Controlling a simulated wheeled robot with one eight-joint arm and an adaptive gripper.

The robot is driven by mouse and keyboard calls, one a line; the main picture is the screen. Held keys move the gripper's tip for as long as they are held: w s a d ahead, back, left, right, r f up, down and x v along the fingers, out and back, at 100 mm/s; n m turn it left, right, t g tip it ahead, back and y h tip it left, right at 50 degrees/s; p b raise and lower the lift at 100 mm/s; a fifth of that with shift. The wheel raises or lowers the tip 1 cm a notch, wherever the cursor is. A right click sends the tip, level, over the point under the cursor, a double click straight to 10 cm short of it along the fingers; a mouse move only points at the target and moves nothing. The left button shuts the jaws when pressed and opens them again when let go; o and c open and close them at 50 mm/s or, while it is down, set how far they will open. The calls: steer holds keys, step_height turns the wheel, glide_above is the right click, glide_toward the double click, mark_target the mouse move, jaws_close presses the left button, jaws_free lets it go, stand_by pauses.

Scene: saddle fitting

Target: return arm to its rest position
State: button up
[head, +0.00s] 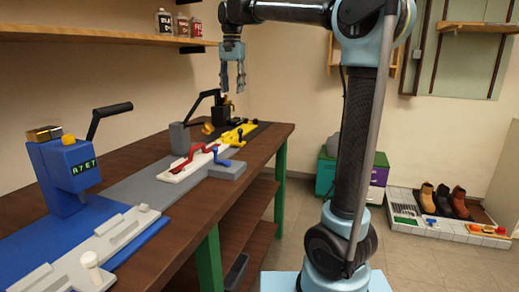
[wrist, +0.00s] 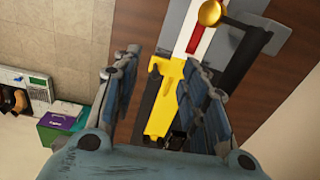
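My arm is raised over the right side of the workbench (head: 150,228). My gripper (head: 232,88) hangs fingers down above the far end of the bench, well clear of it. In the wrist view my gripper (wrist: 165,75) shows two fingers spread apart with nothing between them. Below them is a yellow part (wrist: 165,112) on the bench, seen through the gap and apart from the fingers. The yellow part also shows in the head view (head: 240,132), beside a black lever device (head: 218,105).
A blue press (head: 68,172) with a black lever stands at the near left. A red-handled clamp (head: 190,158) sits mid-bench. A shelf (head: 150,38) with small bottles is on the wall at upper left. Boots (head: 443,199) and a green and purple box (head: 327,172) are on the floor.

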steer(key=s+d+f+n, duration=0.1)
steer(key=s+d+f, duration=0.55)
steer(key=d, duration=0.35)
steer(key=s+d+f+n, duration=0.1)
steer(key=s+d+f, duration=0.4)
steer(key=d+f, duration=0.4)
steer(key=s+d+f, duration=0.4)
steer(key=s+f, duration=0.1)
steer(key=f, duration=0.2)
steer(key=s+d+f+n+t, duration=0.1)
steer(key=s+d+f, duration=0.2)
steer(key=s+f, duration=0.2)
steer(key=s+d+f, duration=0.4)
steer(key=s+f, duration=0.1)
steer(key=f, duration=0.6)
steer(key=shift+s+d+t, duration=0.3)
steer(key=shift+d+t, duration=0.05)
steer(key=shift+t, duration=0.05)
steer(key=shift+f, duration=0.15)
steer(key=shift+w+f, duration=0.15)
steer(key=shift+w, duration=0.3)
